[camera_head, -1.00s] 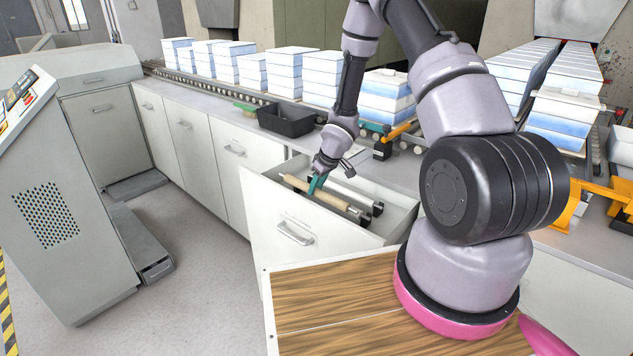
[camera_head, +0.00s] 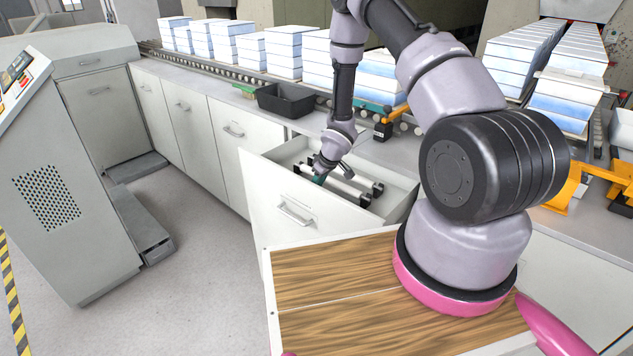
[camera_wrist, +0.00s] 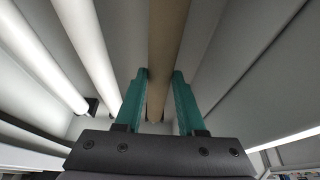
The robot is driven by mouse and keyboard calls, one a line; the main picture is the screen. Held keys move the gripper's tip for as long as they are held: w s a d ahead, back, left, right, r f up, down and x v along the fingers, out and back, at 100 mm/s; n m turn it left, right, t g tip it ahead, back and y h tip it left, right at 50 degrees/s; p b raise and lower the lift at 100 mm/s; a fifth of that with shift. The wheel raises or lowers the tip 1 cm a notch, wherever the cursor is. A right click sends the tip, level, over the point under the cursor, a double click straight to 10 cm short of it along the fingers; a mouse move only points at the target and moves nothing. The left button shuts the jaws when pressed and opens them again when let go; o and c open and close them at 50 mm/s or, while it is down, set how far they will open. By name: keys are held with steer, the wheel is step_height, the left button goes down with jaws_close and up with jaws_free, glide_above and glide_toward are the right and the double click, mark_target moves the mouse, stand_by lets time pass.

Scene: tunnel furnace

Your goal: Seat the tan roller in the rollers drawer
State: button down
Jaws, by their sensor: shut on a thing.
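The rollers drawer (camera_head: 292,219) stands open, and pale rollers (camera_head: 343,188) with black end supports lie inside it. My gripper (camera_head: 319,179) reaches down into the drawer, low behind its front panel. In the wrist view the teal fingers of my gripper (camera_wrist: 161,76) are shut on the tan roller (camera_wrist: 168,35), one finger on each side. Two white rollers (camera_wrist: 90,45) lie to its left. In the head view I cannot make out the tan roller, which seems hidden by the drawer front and my gripper. Whether it touches its supports cannot be told.
A black bin (camera_head: 286,99) stands on the counter behind the drawer. Stacks of white and blue blocks (camera_head: 283,52) line the conveyor. An orange-armed device (camera_head: 386,128) stands on the counter beyond the drawer. The floor (camera_head: 205,225) left of the drawer is clear.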

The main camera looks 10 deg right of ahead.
steer(key=shift+f, duration=0.15)
steer(key=shift+c, duration=2.2)
jaws_free()
steer(key=v, duration=1)
steer(key=shift+r, duration=0.35)
steer(key=shift+s+d, duration=0.1)
